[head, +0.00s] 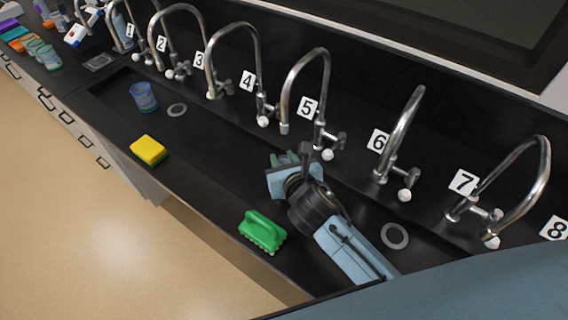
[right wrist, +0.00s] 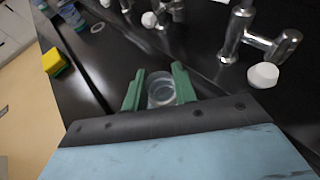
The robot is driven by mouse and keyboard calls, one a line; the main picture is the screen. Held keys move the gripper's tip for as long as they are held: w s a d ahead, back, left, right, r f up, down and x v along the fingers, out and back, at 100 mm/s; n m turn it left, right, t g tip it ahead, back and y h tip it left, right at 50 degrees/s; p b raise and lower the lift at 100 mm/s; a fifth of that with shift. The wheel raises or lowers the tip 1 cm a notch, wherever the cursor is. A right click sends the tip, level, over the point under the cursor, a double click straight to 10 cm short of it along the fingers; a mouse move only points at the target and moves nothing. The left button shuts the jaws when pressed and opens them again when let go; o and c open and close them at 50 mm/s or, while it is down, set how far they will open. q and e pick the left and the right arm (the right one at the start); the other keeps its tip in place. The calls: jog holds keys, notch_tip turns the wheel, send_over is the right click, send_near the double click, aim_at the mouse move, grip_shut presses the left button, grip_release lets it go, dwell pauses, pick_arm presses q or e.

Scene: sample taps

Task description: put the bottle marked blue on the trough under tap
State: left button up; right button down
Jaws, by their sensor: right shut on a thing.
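My right gripper (head: 287,160) is over the dark trough (head: 215,140), in front of tap 5 (head: 305,85). In the right wrist view its green fingers (right wrist: 160,88) are shut on a clear round container (right wrist: 162,92). No blue mark shows on it from this angle, and in the head view it is mostly hidden by the gripper. A bluish clear container (head: 143,97) stands at the left end of the trough. My left gripper is not in view.
A yellow sponge (head: 149,150) and a green brush (head: 262,232) lie along the counter's front edge. Numbered taps line the back, including tap 6 (head: 405,130) and tap 4 (head: 250,45). Several containers (head: 47,57) stand at the far left.

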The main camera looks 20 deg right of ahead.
jog(key=c, duration=1.1)
grip_release()
jog(key=shift+f, duration=0.1)
jog(key=shift+r, duration=0.2)
jog(key=p+v, duration=0.1)
jog(key=v, duration=1.1)
